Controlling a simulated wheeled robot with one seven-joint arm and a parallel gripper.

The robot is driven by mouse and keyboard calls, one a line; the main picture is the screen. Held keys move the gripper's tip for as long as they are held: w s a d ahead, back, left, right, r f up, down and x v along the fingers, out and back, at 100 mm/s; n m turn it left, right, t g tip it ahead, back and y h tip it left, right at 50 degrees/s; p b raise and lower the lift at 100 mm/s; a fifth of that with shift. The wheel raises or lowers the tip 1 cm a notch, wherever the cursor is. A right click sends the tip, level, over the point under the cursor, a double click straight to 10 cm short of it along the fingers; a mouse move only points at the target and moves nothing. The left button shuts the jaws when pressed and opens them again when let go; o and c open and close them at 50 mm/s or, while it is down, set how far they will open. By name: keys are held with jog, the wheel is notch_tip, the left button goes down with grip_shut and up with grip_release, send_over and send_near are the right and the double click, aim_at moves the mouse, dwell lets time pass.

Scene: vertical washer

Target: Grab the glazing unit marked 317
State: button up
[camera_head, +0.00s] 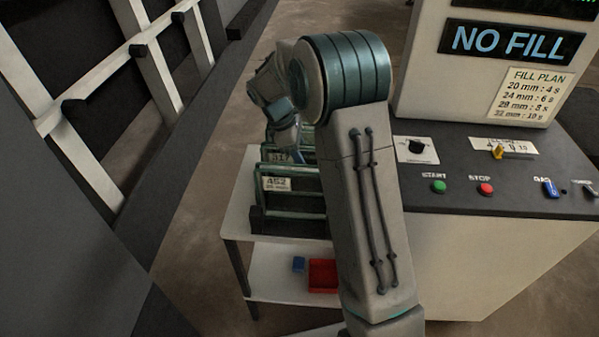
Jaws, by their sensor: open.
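The glazing unit marked 317 (281,157) stands upright in a dark rack on a white cart, behind a nearer unit whose tag seems to read 452 (292,186). Only its left part with the small tag shows; my arm covers the right side. My gripper (291,143) points down just above or behind the 317 unit, partly hidden by my own arm. It is open. I cannot tell whether its fingers touch the glass or stand around its top edge.
The white cart (237,222) has a lower shelf with a red bin (323,275) and a small blue box (299,264). A control console (455,172) with a "NO FILL" display (512,42) stands right.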

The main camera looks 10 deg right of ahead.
grip_shut()
dwell(1.4)
